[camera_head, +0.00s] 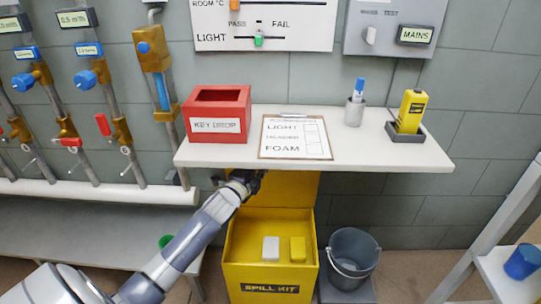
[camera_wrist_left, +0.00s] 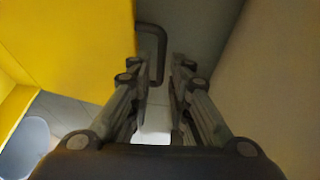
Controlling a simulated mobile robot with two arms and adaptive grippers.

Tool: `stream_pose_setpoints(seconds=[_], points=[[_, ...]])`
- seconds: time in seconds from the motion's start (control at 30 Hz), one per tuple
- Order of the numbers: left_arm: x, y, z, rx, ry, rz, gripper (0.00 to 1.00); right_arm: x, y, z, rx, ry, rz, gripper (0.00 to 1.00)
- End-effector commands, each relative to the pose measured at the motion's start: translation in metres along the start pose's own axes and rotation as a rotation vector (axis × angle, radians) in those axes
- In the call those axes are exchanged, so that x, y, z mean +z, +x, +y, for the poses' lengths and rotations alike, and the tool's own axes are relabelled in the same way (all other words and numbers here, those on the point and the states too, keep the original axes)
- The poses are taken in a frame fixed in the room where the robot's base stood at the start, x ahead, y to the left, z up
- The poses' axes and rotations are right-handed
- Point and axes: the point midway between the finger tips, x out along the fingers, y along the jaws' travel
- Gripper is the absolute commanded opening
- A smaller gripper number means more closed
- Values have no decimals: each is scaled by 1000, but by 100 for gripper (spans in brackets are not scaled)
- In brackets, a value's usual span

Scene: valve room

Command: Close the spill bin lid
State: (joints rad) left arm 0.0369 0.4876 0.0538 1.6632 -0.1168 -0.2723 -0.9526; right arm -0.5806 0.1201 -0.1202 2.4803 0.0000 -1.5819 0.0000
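The yellow spill bin (camera_head: 268,273), labelled SPILL KIT, stands on the floor under the shelf. Its yellow lid (camera_head: 290,186) is raised upright at the back, so the bin is open. The lid fills the upper left of the left wrist view (camera_wrist_left: 65,45), with a dark bracket handle (camera_wrist_left: 152,32) on its edge. My left gripper (camera_head: 250,182) is at the lid's upper left, just under the shelf. In the left wrist view its fingers (camera_wrist_left: 157,82) are apart, with the handle's end between or just beyond their tips; contact is unclear. My right gripper is out of view.
A white shelf (camera_head: 370,150) hangs close above my left gripper, bearing a red key box (camera_head: 217,135) and a clipboard (camera_head: 296,152). A white block (camera_head: 271,249) and a yellow block (camera_head: 298,249) are inside the bin. A grey bucket (camera_head: 352,258) stands right of it.

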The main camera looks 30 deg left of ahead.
Motion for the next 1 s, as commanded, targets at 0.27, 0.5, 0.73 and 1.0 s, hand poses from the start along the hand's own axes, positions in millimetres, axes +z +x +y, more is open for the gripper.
stream_pose_setpoints(seconds=[0.27,0.5,0.73,1.0], points=[[0,42,0,-2,-2,1,18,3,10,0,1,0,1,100],[0,54,0,0,-1,1,18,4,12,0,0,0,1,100],[-1,54,-1,-1,-1,2,18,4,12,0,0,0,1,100],[-1,54,0,-1,-1,1,0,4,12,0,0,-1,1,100]])
